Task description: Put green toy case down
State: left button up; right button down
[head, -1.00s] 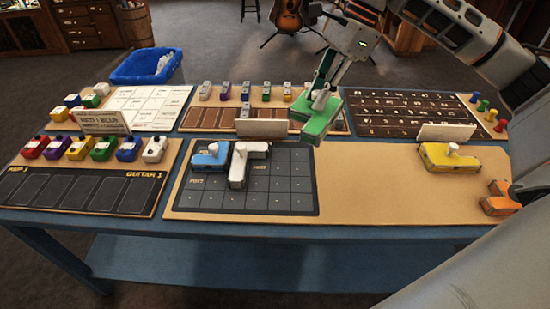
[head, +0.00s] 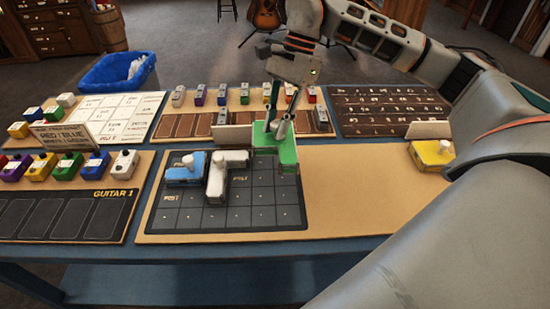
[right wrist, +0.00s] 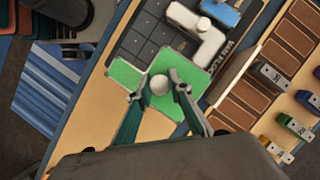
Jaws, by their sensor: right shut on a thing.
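My right gripper (head: 277,128) is shut on the white knob (right wrist: 160,85) of the green toy case (head: 288,152). The case also shows in the right wrist view (right wrist: 148,122), with stepped green arms around the knob. It is over the far right part of the dark grid board (head: 255,216); I cannot tell whether it touches the board. The white L-shaped case (head: 215,180) lies on the grid just left of it. The blue case (head: 183,174) lies at the grid's far left. My left gripper is not in view.
A small blank sign (head: 232,138) stands behind the grid, close to the green case. The tan area (head: 350,195) right of the grid is bare. A yellow case (head: 432,153) lies farther right, partly behind my arm. A blue bin (head: 118,71) stands back left.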

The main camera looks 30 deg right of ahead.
notch_tip(320, 180, down, 10)
jog(key=shift+f+b, duration=0.15)
jog(key=shift+b, duration=0.2)
jog(key=shift+f, duration=0.2)
jog(key=c, duration=1.8)
grip_release()
jog(key=shift+c, duration=0.2)
jog(key=p+v, duration=0.1)
jog(key=v, duration=1.1)
jog(key=shift+r, duration=0.2)
